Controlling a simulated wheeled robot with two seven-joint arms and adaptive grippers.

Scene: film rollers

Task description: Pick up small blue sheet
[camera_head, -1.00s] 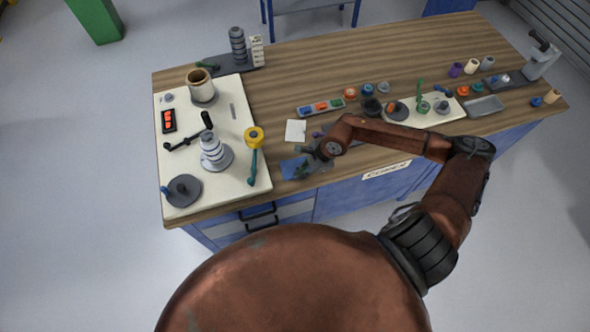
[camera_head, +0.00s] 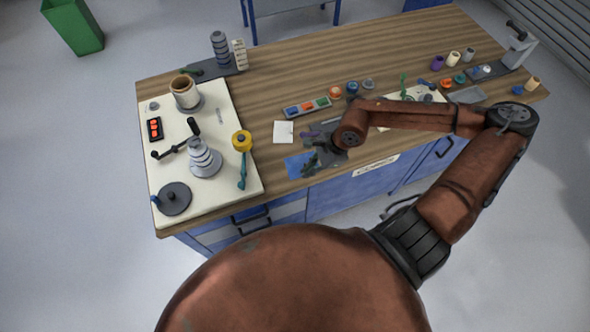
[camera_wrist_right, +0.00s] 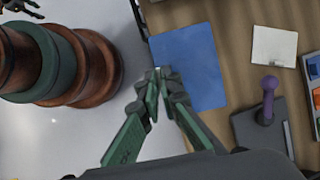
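The small blue sheet (camera_head: 297,166) lies by the table's front edge in the head view. In the right wrist view the blue sheet (camera_wrist_right: 195,62) looks flat. My right gripper (camera_head: 309,165) is low at the sheet. In the right wrist view my right gripper (camera_wrist_right: 161,77) has its green fingertips close together over the sheet's corner, at the table edge. A narrow gap shows between the fingers; whether they pinch the sheet is unclear. A small dark part in that view's top left corner may belong to my left gripper, but its state is unclear.
A white square (camera_head: 284,132) and a grey holder with a purple handle (camera_wrist_right: 267,98) lie close to the sheet. A white board (camera_head: 215,115) with rollers and a yellow-topped tool (camera_head: 242,141) is to the left. A tray of coloured blocks (camera_head: 307,107) is behind.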

